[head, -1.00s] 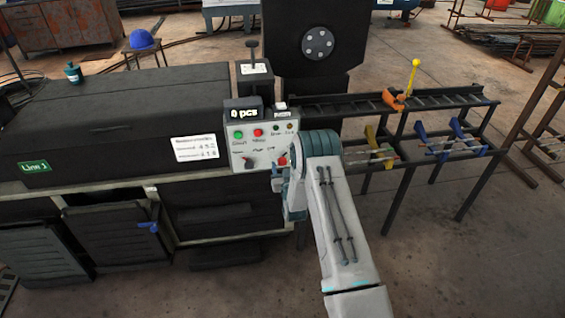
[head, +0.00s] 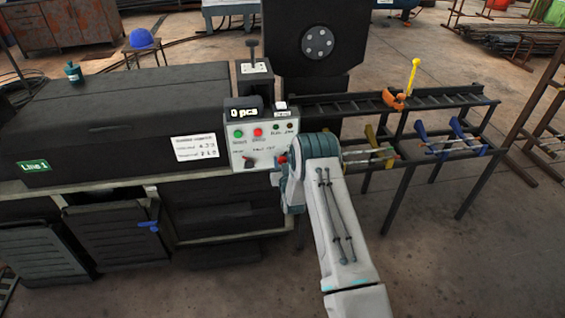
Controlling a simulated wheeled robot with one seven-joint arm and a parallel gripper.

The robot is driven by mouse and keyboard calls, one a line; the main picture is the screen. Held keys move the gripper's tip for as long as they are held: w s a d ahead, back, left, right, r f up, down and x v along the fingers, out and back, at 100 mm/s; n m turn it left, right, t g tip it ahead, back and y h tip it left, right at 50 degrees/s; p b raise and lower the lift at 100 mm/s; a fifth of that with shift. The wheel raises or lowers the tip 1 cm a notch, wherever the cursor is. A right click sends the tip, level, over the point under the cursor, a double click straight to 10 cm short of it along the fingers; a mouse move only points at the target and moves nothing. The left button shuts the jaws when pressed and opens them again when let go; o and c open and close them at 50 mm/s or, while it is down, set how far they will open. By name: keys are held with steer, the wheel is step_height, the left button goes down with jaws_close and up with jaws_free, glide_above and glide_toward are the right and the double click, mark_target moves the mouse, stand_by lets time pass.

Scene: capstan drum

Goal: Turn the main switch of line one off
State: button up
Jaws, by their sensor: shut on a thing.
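The line 1 machine is the long dark housing with a green "Line 1" sign (head: 34,166) at its left. Its pale control panel (head: 262,140) carries a green button (head: 239,133), a red button (head: 258,132) and a small selector knob (head: 248,162). At the panel's lower right edge, a bit of red (head: 282,160) shows, apparently the main switch's handle. My gripper (head: 284,174) is against this corner and shut on the handle. My wrist hides most of the handle and the fingertips, so the switch's exact angle cannot be read.
A counter (head: 243,112) reading "0 pcs" sits on top of the panel. A dark rack (head: 440,104) with an orange clamp (head: 395,99) and yellow lever stands to the right of my arm. Floor in front is open.

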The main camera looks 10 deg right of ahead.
steer(key=shift+f+n+b, duration=0.15)
steer(key=shift+n+b, duration=0.15)
steer(key=shift+b, duration=0.15)
steer(key=n+b, duration=0.2)
steer(key=b, duration=0.2)
steer(key=shift+f+n, duration=0.15)
steer(key=shift+n, duration=0.25)
steer(key=n+b, duration=0.6)
steer(key=b, duration=0.2)
steer(key=n+b, duration=0.5)
steer(key=b, duration=0.1)
steer(key=shift+n, duration=0.3)
steer(key=shift+r+n+b, duration=0.2)
steer(key=shift+n+b, duration=0.4)
steer(key=shift+n, duration=0.15)
steer(key=shift+r+n+b, duration=0.15)
steer(key=shift+n+b, duration=0.4)
steer(key=shift+n, duration=0.2)
steer(key=shift+d, duration=0.1)
steer(key=o, duration=0.9)
steer(key=shift+o, duration=0.2)
